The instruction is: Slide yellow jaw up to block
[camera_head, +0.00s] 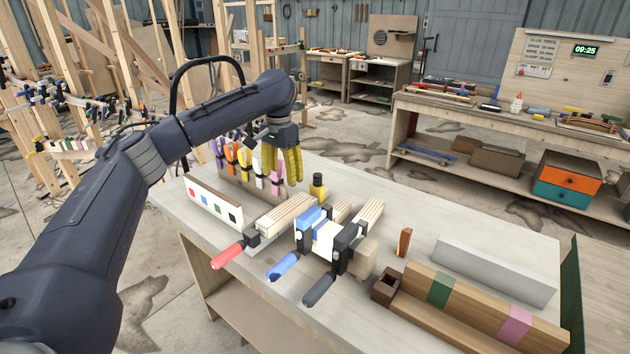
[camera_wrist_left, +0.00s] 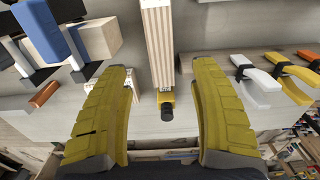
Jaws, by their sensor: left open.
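A small yellow jaw (camera_head: 318,190) with a dark top stands on the workbench. In the left wrist view the yellow jaw (camera_wrist_left: 167,101) sits at the end of a pale laminated wood strip (camera_wrist_left: 157,45), with its dark round part towards me. I cannot tell whether jaw and wood touch. My left gripper (camera_head: 287,182) has yellow fingers pointing down, above the bench and left of the jaw. In the wrist view my left gripper (camera_wrist_left: 160,76) is open, its fingers widely apart on both sides of the strip and jaw. My right gripper is out of view.
Coloured clamps (camera_head: 245,160) line a rack behind.

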